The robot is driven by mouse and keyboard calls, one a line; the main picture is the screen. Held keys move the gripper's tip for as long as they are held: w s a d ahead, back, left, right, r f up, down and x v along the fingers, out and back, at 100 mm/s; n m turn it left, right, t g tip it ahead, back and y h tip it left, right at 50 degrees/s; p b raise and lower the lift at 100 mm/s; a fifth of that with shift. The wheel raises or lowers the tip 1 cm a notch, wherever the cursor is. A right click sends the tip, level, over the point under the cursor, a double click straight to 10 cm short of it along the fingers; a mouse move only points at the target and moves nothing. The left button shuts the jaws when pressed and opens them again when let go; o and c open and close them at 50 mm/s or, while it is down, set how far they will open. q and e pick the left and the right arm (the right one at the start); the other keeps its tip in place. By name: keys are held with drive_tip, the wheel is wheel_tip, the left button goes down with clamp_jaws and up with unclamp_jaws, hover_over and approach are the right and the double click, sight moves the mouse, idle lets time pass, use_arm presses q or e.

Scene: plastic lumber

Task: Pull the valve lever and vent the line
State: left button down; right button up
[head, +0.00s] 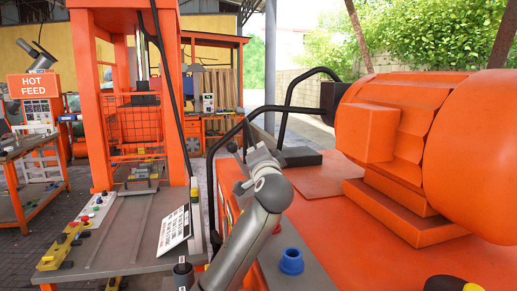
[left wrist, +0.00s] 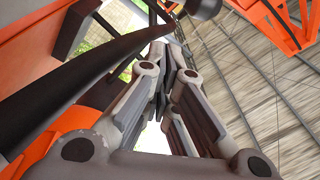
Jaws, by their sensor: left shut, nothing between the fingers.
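My left gripper (head: 250,163) is beside the orange machine, close to a curved black pipe (head: 212,172). In the left wrist view the fingers (left wrist: 166,70) are closed together with nothing between them. A small dark round knob (head: 232,147) shows just left of the fingertips; it may be the end of the valve lever. A dark round end (left wrist: 203,8) also shows beyond the fingertips at the top of the left wrist view. I cannot make out the lever's shaft or whether anything touches it. My right gripper is out of view.
A big orange motor housing (head: 400,135) fills the right side. A blue fitting (head: 291,262) stands on the grey strip at the front. An orange press frame (head: 92,110) with a grey bench (head: 130,230) stands left. A "HOT FEED" sign (head: 34,86) is farther left.

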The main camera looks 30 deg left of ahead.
use_arm(q)
drive_tip(key=v, duration=0.4)
drive_tip(key=shift+d, duration=0.5)
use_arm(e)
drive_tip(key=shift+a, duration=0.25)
use_arm(q)
drive_tip(key=shift+w+d, duration=0.1)
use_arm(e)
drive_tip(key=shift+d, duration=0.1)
